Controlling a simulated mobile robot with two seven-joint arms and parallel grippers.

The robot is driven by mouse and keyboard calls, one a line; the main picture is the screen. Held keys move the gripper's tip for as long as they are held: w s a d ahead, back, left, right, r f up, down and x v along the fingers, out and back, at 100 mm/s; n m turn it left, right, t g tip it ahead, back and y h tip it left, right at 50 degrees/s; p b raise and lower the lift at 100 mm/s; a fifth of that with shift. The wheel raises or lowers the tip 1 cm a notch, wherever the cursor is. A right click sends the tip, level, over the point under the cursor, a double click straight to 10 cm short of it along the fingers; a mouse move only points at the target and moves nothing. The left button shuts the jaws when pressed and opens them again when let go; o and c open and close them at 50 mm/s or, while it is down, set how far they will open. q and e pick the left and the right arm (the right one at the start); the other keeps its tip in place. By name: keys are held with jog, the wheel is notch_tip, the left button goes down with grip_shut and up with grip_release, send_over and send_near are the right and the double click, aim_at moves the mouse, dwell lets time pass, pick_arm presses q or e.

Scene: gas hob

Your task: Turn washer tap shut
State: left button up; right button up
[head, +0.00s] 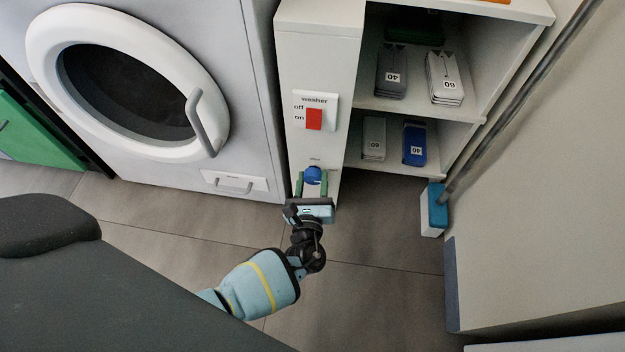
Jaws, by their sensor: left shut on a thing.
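A small blue tap knob (313,174) sits low on the front of the white cabinet's left panel, with a small label above it that is too small to read. My left gripper (312,184) reaches up to it from below, with its green fingers on either side of the knob, shut on it. The gripper body hides the lower part of the tap. The washer (150,90) stands to the left with its round door closed. My right gripper is not in view.
A red washer switch (314,119) marked off and on sits above the tap. Shelves (405,108) to the right hold numbered grey and blue packs. A mop with a blue head (437,207) leans at the right. The grey floor in front is clear.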

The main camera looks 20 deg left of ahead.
pick_arm(q)
jog(key=n, duration=0.4)
jog(key=shift+a, duration=0.1)
jog(key=n, duration=0.4)
jog(key=shift+g+h, duration=0.3)
jog(key=n, duration=0.4)
jog(key=shift+s+a+f+n, duration=0.1)
jog(key=shift+n, duration=0.3)
jog(key=shift+f+n+h, duration=0.1)
jog(key=shift+n+h, duration=0.3)
jog(key=shift+n, duration=1.7)
jog(key=o, duration=1)
jog(key=shift+c, duration=0.2)
